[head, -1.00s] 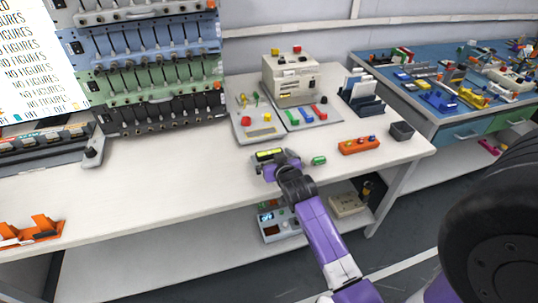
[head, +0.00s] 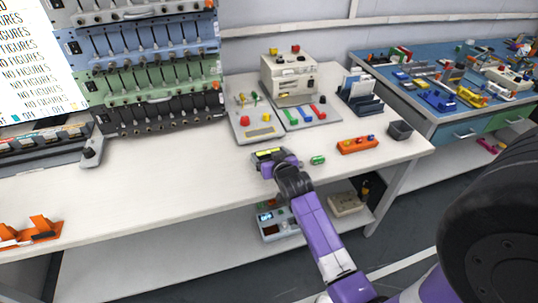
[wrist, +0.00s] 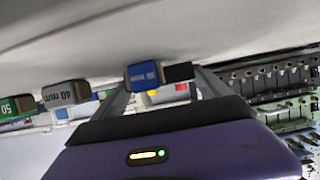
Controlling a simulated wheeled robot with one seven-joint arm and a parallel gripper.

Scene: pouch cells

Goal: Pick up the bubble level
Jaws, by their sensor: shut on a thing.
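A small dark bar with a yellow top, which I take for the bubble level (head: 268,154), is at the tip of my gripper (head: 276,162) in the head view, close over the front of the white bench. My gripper is shut on it. The purple hand and arm cover part of its near side. In the wrist view, a blue block (wrist: 143,76) with gold edges and a pale marking shows between the fingertips of my gripper (wrist: 161,73), beside a black piece. I cannot tell whether this block belongs to the level.
A green piece (head: 318,160) and an orange holder (head: 358,146) lie right of my gripper. A grey tray (head: 248,134) and a beige machine (head: 290,72) stand behind. The wrist view shows a grey block (wrist: 66,94) marked 40 mm.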

